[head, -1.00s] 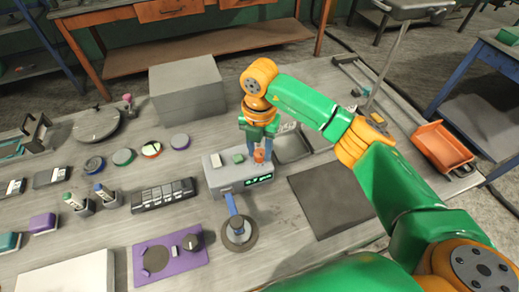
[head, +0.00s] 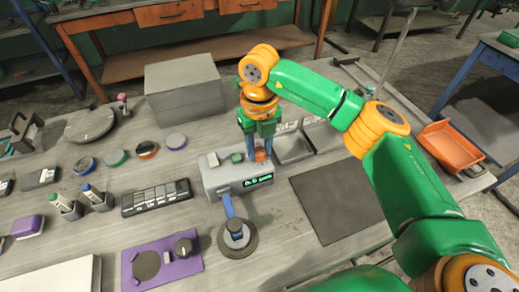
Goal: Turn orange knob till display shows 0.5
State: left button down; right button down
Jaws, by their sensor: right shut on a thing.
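The grey box (head: 217,182) stands on the bench with the orange knob (head: 260,156) on its top right. Its display (head: 258,180) has green digits on black, too small to read surely; they start with 0 and a point. My right gripper (head: 261,150) points down from above and is shut on the orange knob, its fingers on either side and partly hiding it. A green button (head: 237,158) and a pale switch (head: 212,160) sit left of the knob. My left gripper is not in view.
A dark mat (head: 335,200) and a metal tray (head: 294,148) lie to the right. Purple panel (head: 160,262) is front left.

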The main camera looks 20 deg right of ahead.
aim_at(260, 150)
jog(key=shift+n, duration=0.6)
jog(key=c, duration=0.5)
grip_release()
jog(key=shift+w, duration=0.1)
notch_tip(260, 150, up, 7)
jog(key=shift+r+b, duration=0.1)
jog(key=shift+b, duration=0.65)
